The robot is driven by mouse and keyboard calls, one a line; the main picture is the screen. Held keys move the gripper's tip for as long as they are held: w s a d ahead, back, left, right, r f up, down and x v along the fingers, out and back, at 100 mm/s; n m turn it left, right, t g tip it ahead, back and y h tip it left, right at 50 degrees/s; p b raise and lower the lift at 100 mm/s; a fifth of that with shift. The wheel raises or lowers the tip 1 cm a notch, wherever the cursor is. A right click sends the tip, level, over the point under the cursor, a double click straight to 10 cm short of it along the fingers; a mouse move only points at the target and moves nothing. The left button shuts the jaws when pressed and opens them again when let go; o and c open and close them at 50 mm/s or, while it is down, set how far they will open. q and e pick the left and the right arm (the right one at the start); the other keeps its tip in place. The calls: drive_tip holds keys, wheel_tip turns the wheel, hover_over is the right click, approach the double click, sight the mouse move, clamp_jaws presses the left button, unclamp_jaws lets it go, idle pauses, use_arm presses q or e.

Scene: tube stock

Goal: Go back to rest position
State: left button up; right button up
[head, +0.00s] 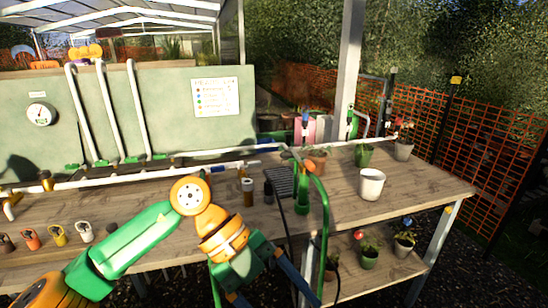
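My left arm (130,240), green and orange, reaches in from the lower left in the head view. Its wrist bends down in front of the workbench (330,195). My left gripper (278,292) is at the bottom centre, pointing down and to the right. Its two blue fingers are spread wide apart, and I see nothing held between them. The fingertips run close to or past the bottom edge of the picture. My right gripper is not in view.
A white pot (371,184) and a green pot (363,155) stand on the bench's right. A green hooped pipe (323,220) stands close beside my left gripper. White pipes rise along the back panel (190,117). Coloured clips lie at the left. Potted plants sit on the lower shelf.

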use_arm(q)
drive_tip(key=w+d+r+n+h, duration=0.2)
drive_tip(key=w+d+h, duration=0.1)
drive_tip(key=d+h, duration=0.3)
drive_tip(key=w+a+f+n+t+h, duration=0.3)
drive_tip(key=w+f+n+t+h, duration=0.25)
drive_tip(key=w+n+t, duration=0.45)
drive_tip(key=w+a+f+n+t+y, duration=0.1)
drive_tip(key=a+f+n+t+y, duration=0.45)
drive_tip(key=f, duration=0.75)
drive_tip(key=a+f+n+t+y, duration=0.2)
drive_tip(key=a+f+n+y, duration=0.55)
drive_tip(key=f, duration=0.55)
drive_tip(key=s+a+f+n+g+y, duration=0.1)
drive_tip(key=s+a+f+g+y, duration=0.15)
drive_tip(key=s+f, duration=0.5)
drive_tip(key=s+a+f+n+g+y, duration=0.1)
drive_tip(key=s+a+f+g+y, duration=0.1)
drive_tip(key=s+a+f, duration=0.35)
drive_tip(key=s+a+f+g+y, duration=0.1)
drive_tip(key=s+f+g, duration=0.2)
drive_tip(key=s, duration=1)
drive_tip(key=s+a+f+g+y, duration=0.1)
drive_tip(key=s+f+g, duration=0.3)
drive_tip(key=s, duration=0.9)
wheel_tip(320, 180, down, 4)
drive_tip(key=shift+s+a+r+n+g, duration=0.2)
drive_tip(key=shift+a+n+g, duration=0.1)
drive_tip(key=shift+a+n, duration=0.1)
